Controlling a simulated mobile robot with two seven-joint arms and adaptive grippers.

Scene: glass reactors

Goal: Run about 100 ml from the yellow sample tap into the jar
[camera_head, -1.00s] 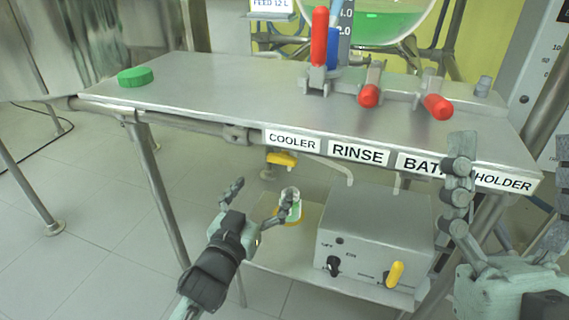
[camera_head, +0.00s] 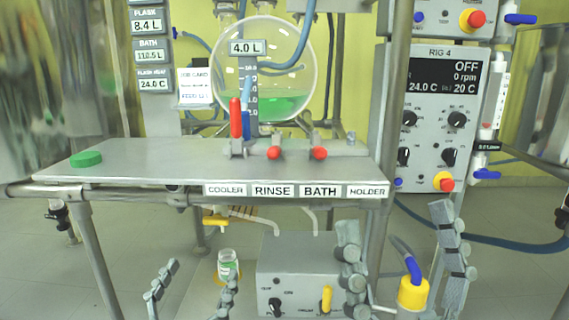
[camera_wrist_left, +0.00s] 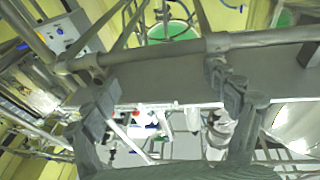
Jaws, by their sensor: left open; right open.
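The yellow sample tap (camera_head: 215,221) hangs under the front edge of the bench, below the COOLER label. The clear glass jar (camera_head: 228,262) stands upright below it on a low shelf, slightly right of the tap; green shows in its lower part, and I cannot tell liquid from label. My left gripper (camera_head: 194,284) is open and empty, its right finger overlapping the jar's lower front in the picture; contact cannot be told. It also shows open in the left wrist view (camera_wrist_left: 168,112).
A grey control box (camera_head: 298,262) with a yellow lever stands right of the jar. The steel bench top (camera_head: 150,160) carries a green cap (camera_head: 86,159) and red-handled valves (camera_head: 236,120). A flask (camera_head: 270,70) holds green liquid.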

